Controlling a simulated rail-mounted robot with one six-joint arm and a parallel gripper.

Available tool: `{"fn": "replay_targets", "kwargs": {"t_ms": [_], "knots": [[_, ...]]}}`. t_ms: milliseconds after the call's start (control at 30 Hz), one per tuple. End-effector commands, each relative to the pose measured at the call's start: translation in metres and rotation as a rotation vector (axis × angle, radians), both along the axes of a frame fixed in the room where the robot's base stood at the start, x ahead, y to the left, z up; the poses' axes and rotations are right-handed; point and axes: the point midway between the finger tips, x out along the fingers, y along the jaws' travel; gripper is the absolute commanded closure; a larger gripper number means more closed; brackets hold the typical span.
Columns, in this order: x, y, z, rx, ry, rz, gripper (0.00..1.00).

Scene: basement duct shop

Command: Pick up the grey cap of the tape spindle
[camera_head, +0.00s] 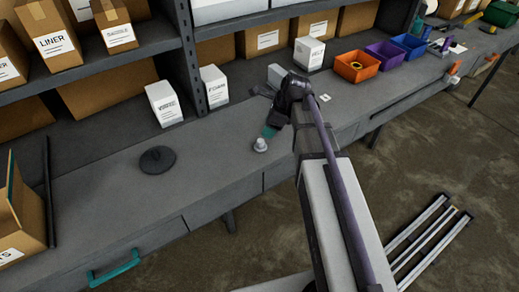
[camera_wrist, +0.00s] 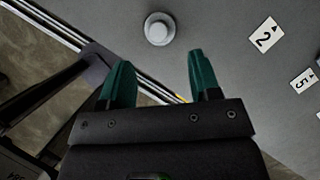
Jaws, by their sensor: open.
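A small light-grey round cap (camera_head: 260,145) with a raised knob sits on the grey workbench near its front edge. In the wrist view the cap (camera_wrist: 159,29) lies beyond my fingertips, roughly centred between them. My gripper (camera_head: 268,133) has teal fingers, which are spread apart and empty in the wrist view (camera_wrist: 158,72). It hangs just behind the cap in the head view, apart from it. A dark round disc (camera_head: 157,160) with a low middle lies on the bench to the left; I cannot tell if it is the tape spindle.
White boxes (camera_head: 164,103) stand along the back under the shelf. Orange (camera_head: 357,67), purple (camera_head: 386,54) and blue (camera_head: 409,46) bins stand farther right. An open cardboard box (camera_head: 22,215) is at left. Numbered cards (camera_wrist: 264,36) lie right of the cap. Bench around the cap is clear.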

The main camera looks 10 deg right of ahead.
Motion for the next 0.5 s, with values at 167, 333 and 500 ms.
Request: {"fn": "replay_targets", "kwargs": {"t_ms": [167, 333, 500], "knots": [[0.005, 0.010, -0.033, 0.000, 0.000, 0.001, 0.43], [0.006, 0.013, -0.039, 0.000, -0.001, 0.002, 0.43], [0.010, 0.023, -0.074, -0.001, -0.001, 0.003, 0.43]]}}
